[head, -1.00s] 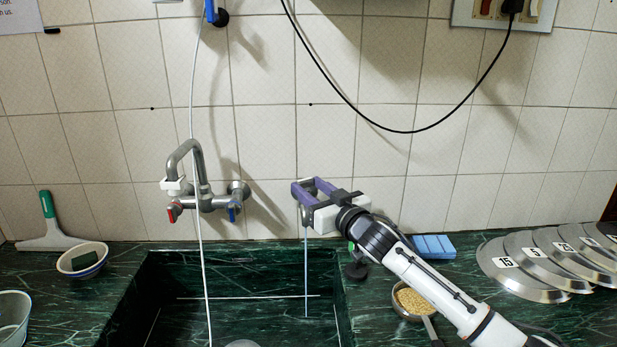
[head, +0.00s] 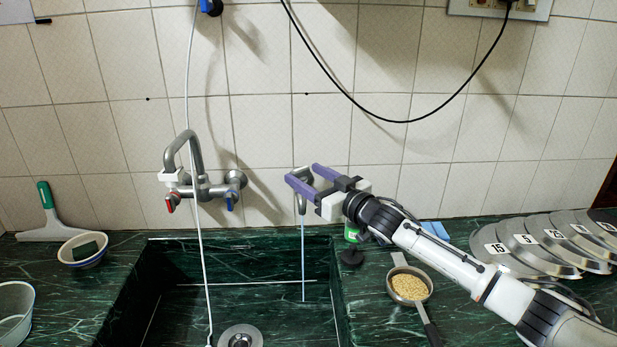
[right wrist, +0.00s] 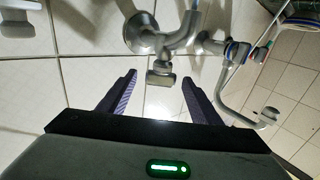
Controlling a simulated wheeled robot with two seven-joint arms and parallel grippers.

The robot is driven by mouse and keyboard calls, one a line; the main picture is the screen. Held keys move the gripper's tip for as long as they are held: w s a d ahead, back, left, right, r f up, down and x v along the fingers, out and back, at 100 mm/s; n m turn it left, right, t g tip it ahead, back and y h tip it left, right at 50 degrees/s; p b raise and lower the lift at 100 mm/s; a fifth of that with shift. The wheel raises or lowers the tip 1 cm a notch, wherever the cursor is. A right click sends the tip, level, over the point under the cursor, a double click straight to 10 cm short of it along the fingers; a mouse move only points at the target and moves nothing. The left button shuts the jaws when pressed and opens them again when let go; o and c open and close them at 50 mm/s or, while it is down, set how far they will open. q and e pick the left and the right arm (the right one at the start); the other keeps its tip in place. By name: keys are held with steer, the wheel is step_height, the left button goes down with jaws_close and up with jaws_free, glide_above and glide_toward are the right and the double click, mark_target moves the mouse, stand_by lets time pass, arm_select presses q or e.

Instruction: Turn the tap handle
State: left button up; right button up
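A small metal tap (head: 301,204) sticks out from the tiled wall above the sink's right side, partly hidden by my right gripper. A thin bluish stream (head: 303,260) runs straight down from it into the sink. In the right wrist view the tap body (right wrist: 172,42) has a round wall flange, and a small metal handle (right wrist: 160,73) sits ahead of my fingers, centred between them. My right gripper (head: 307,178) is open and empty, with its purple fingers spread at the tap; the fingers also show in the wrist view (right wrist: 160,92). Contact with the handle is not visible. My left gripper is not in view.
A mixer tap (head: 202,188) with red and blue handles is on the wall to the left. A white hose (head: 203,270) hangs into the green sink. A pan of grains (head: 408,286), a blue sponge and numbered metal lids (head: 520,250) lie on the right counter.

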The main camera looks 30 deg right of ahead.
steer(key=shift+s+d+f, duration=0.1)
steer(key=shift+s+f, duration=0.1)
steer(key=shift+s, duration=0.4)
steer(key=s+d+b, duration=0.1)
steer(key=s, duration=0.8)
steer(key=shift+d+r, duration=0.2)
steer(key=shift+d, duration=0.1)
